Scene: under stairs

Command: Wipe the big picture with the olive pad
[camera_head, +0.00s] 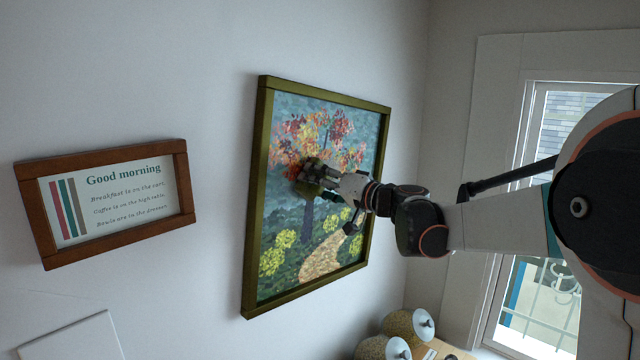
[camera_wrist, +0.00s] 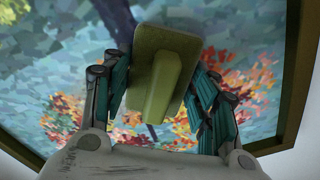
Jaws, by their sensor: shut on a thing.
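The big picture (camera_head: 335,240) hangs on the wall in an olive-gold frame and shows a tree with red and orange leaves and a path. My gripper (camera_head: 325,181) is in front of its middle, over the tree. It is shut on the olive pad (camera_head: 309,172). In the wrist view the pad (camera_wrist: 166,45) has a flat plate and a raised grip that sits between the fingers of my gripper (camera_wrist: 160,95). The pad's plate lies against or very close to the canvas; I cannot tell whether it touches.
A smaller brown-framed "Good morning" sign (camera_head: 110,250) hangs to the left of the picture. Two rounded olive-brown objects with white tops (camera_head: 408,325) stand below right. A window (camera_head: 540,300) is at the right. A white panel (camera_head: 75,340) is at the lower left.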

